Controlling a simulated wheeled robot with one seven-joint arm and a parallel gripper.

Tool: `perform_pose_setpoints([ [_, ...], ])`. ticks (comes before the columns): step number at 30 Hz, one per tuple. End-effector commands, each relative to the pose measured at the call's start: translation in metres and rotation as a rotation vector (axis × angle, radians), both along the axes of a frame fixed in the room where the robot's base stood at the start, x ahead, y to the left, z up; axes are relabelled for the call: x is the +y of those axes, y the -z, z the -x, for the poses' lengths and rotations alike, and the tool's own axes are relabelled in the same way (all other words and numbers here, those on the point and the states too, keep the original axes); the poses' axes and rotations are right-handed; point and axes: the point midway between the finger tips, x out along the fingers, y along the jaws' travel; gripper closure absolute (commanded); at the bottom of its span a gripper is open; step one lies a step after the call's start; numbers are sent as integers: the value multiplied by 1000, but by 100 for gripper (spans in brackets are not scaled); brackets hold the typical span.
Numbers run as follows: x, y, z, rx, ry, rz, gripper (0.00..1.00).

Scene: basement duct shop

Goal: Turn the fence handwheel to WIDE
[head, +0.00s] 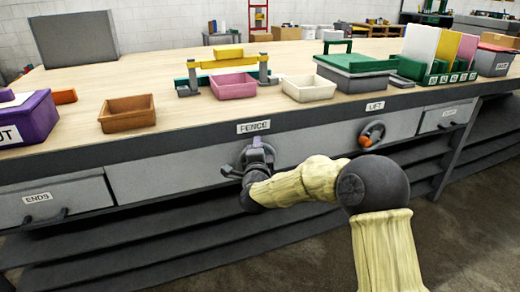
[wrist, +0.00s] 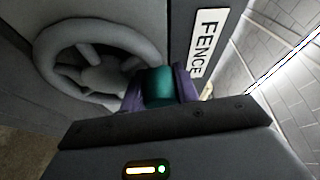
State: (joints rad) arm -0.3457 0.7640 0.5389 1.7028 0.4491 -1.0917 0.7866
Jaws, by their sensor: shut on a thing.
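The grey fence handwheel (wrist: 100,77) is on the bench's front panel, and the wrist view shows its rim, spokes and hub. A teal grip (wrist: 160,87) at the wheel's rim sits between the fingers of my gripper (wrist: 158,92), which is shut on it. In the head view my gripper (head: 257,152) is at the wheel, just below the FENCE label (head: 253,127), and covers most of the wheel. The FENCE label also shows in the wrist view (wrist: 208,42). No WIDE mark is readable in either view.
A LIFT handwheel (head: 371,134) with an orange knob is to the right. Drawers (head: 55,198) flank the panel. On the bench are an orange tray (head: 127,113), a pink tray (head: 233,86), a cream tray (head: 308,88) and a green-lidded box (head: 355,72). Dark shelves (head: 150,240) run below.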

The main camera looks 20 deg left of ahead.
Motion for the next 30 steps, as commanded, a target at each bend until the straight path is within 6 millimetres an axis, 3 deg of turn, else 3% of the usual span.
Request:
perform_pose_setpoints([
  [2, -9, 1, -6, -4, 21, 5, 100],
  [3, -9, 1, -5, -4, 21, 5, 64],
  [4, -9, 1, -5, -5, 20, 5, 60],
  [19, -1, 0, 8, -1, 0, 4, 60],
  [30, -17, 2, 59, 0, -1, 5, 60],
])
